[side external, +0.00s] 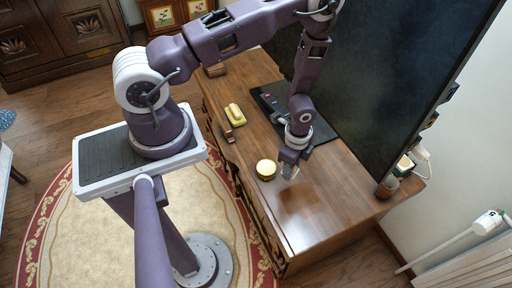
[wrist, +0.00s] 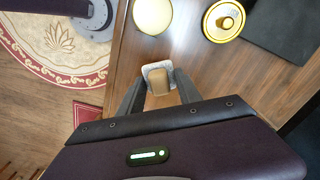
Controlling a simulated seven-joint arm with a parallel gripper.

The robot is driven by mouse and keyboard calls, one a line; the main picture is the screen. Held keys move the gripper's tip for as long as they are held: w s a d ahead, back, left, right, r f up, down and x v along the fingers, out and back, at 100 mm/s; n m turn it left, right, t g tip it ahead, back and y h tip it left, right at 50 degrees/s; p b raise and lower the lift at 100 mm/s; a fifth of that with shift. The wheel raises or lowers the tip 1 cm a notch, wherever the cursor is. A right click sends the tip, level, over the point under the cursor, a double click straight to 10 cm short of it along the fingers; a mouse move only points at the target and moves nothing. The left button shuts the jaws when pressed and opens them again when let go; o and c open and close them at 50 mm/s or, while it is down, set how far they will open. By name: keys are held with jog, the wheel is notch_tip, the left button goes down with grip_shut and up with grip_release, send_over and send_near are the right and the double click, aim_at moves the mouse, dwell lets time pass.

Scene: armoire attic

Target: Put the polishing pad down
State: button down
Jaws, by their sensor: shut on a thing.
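My gripper (side external: 288,165) hangs over the front part of the wooden dresser top. In the wrist view its two dark fingers (wrist: 158,90) are closed on the polishing pad (wrist: 157,70), a small block with a tan-brown back and a pale grey edge. In the side view the pad (side external: 290,173) shows as a small pale patch under the fingers. A dark shadow lies on the wood below, and the pad looks held above the surface. The fingers hide parts of the pad.
A round cream-topped tin (side external: 266,169) stands close left of my gripper. A yellow object (side external: 235,115) lies farther back, near a black mat (side external: 320,128). A large dark screen (side external: 385,80) stands along the right. The dresser top (side external: 330,205) is clear at the front right.

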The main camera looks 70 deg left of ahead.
jog(key=a+n, duration=0.5)
jog(key=a, duration=0.5)
jog(key=r+n, duration=0.1)
jog(key=n, duration=0.5)
send_over(253, 144)
jog(key=shift+n, duration=0.3)
notch_tip(253, 144, down, 9)
jog(key=shift+f, duration=0.3)
jog(key=c, duration=0.8)
grip_release()
jog(key=shift+f, duration=0.1)
jog(key=shift+c, duration=0.2)
